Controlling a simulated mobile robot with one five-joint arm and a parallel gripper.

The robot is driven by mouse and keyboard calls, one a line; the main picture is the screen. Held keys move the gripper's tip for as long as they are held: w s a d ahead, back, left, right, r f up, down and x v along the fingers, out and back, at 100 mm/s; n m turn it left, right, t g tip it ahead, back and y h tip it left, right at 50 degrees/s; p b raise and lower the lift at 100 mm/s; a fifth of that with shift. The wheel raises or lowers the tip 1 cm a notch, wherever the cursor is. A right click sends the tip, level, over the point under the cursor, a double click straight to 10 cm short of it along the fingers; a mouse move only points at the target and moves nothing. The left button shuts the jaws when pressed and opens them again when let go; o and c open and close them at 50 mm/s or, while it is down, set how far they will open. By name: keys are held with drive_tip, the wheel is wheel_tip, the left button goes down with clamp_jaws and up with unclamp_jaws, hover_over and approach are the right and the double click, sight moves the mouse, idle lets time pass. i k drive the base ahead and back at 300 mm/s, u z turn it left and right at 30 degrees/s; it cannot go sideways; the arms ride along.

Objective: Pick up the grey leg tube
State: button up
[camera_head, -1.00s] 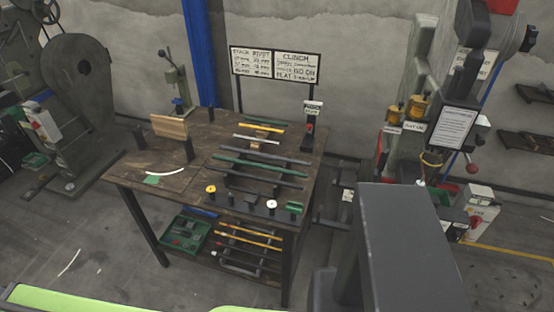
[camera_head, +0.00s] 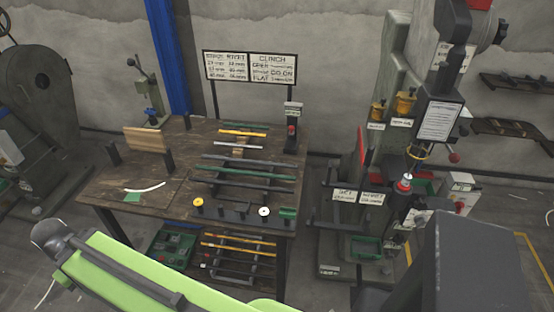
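Several tubes lie across a rack on the wooden workbench (camera_head: 95,190). A grey tube (camera_head: 265,161) lies in the middle of them, between a white tube (camera_head: 255,145) and a green tube (camera_head: 265,174). A darker grey tube (camera_head: 265,187) lies in front of the green one. A yellow tube (camera_head: 243,132) lies towards the back. I cannot tell for certain which grey tube is the leg tube. My gripper is not in view; only green and dark links of my arm show along the bottom, in front of the bench.
A wooden block (camera_head: 147,140) stands on the bench's left. A lower shelf holds more yellow tubes (camera_head: 238,246) and a green tray (camera_head: 170,243). A large press (camera_head: 385,100) stands to the right, with side arms and labels. A sign (camera_head: 248,67) stands behind the bench.

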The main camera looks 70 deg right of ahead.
sight(233, 159)
drive_tip(key=z, duration=0.2)
drive_tip(key=i, duration=1)
drive_tip(key=z, duration=0.05)
